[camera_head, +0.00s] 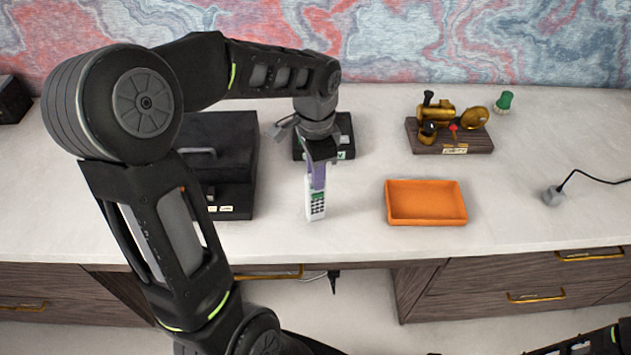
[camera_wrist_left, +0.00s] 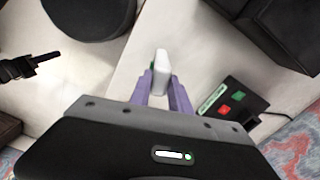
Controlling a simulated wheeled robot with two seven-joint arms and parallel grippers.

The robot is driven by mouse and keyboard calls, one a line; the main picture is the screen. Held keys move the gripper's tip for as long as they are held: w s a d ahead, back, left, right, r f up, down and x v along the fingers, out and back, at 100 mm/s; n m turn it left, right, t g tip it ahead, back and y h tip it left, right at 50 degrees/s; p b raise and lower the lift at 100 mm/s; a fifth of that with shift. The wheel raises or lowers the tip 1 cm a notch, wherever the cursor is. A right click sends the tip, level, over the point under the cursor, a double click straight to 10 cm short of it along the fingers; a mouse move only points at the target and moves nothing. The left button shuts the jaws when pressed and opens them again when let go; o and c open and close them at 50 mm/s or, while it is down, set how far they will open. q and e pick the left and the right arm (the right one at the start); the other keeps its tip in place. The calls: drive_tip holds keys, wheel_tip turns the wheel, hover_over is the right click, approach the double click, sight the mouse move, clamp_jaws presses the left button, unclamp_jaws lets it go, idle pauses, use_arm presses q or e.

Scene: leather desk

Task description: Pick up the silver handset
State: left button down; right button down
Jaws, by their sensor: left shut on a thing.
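The silver handset (camera_head: 315,205), pale with a dark keypad and a small green screen, hangs upright in my left gripper (camera_head: 318,172). The gripper's purple fingers are shut on its upper part. In the left wrist view, the handset (camera_wrist_left: 161,70) shows nearly end-on between the two fingers (camera_wrist_left: 163,92). I cannot tell how far its lower end is from the desk. A black base (camera_head: 342,140) stands behind the gripper, partly hidden by my left arm; its red and green marks show in the wrist view (camera_wrist_left: 228,106).
A black box-like device (camera_head: 222,150) stands left of the handset. An orange tray (camera_head: 427,222) lies to the right, with a brass telegraph-like object on a wooden base (camera_head: 450,135) behind it. A green item (camera_head: 505,101) and a corded grey piece (camera_head: 552,196) stand farther right.

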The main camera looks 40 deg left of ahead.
use_arm(q)
wheel_tip(320, 180, up, 8)
drive_tip(key=shift+r+b, duration=0.1)
drive_tip(key=shift+b, duration=0.2)
idle(0.5)
